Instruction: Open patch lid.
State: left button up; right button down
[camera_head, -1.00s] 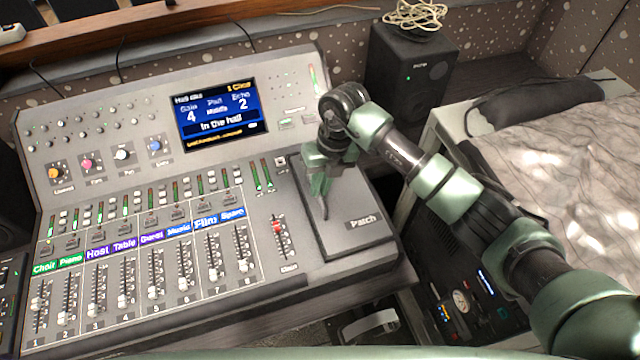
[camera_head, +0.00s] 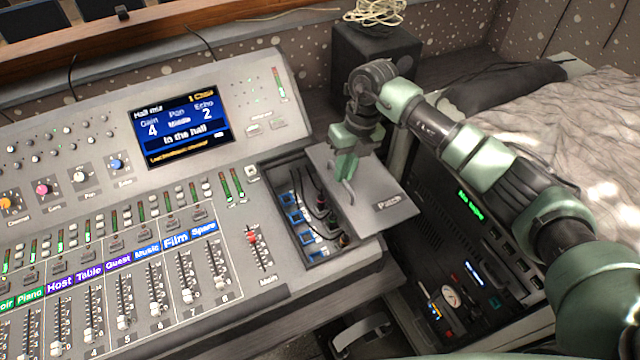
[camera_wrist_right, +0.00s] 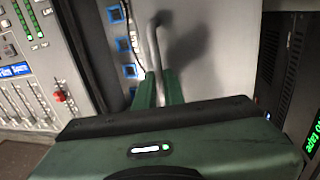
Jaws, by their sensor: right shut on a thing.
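The patch lid (camera_head: 385,204) is a grey panel marked "Patch" at the right end of the mixing desk. It is shifted to the right, and its right part overhangs the desk's edge. The patch bay (camera_head: 318,252) beside it shows blue sockets and dark cables with plugs. My right gripper (camera_head: 347,180) is over the lid's left part, shut on the lid's thin handle (camera_wrist_right: 153,45), which rises between the fingers in the right wrist view. The lid (camera_wrist_right: 215,50) shows there too, with a shadow on it. My left gripper is not in view.
The desk's faders (camera_head: 125,300) and the red main fader (camera_head: 252,237) lie left of the bay. A black speaker (camera_head: 345,70) with coiled cable stands behind. A dark rack (camera_head: 465,225) is right of and below the lid. A cloth-covered surface (camera_head: 560,110) is at the right.

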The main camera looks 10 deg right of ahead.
aim_at(358, 180)
jog(key=shift+w+d+b, duration=0.15)
jog(key=shift+w+d, duration=0.1)
jog(key=shift+d, duration=0.45)
jog(key=shift+w+d+b, duration=0.15)
jog(key=shift+w+d, duration=0.1)
jog(key=shift+d, duration=0.4)
jog(key=c, duration=1.5)
grip_release()
notch_tip(358, 180, up, 8)
jog(key=d+b, duration=0.1)
jog(key=b, duration=0.1)
jog(key=shift+w+d, duration=0.2)
jog(key=shift+d, duration=0.05)
jog(key=shift+f, duration=0.15)
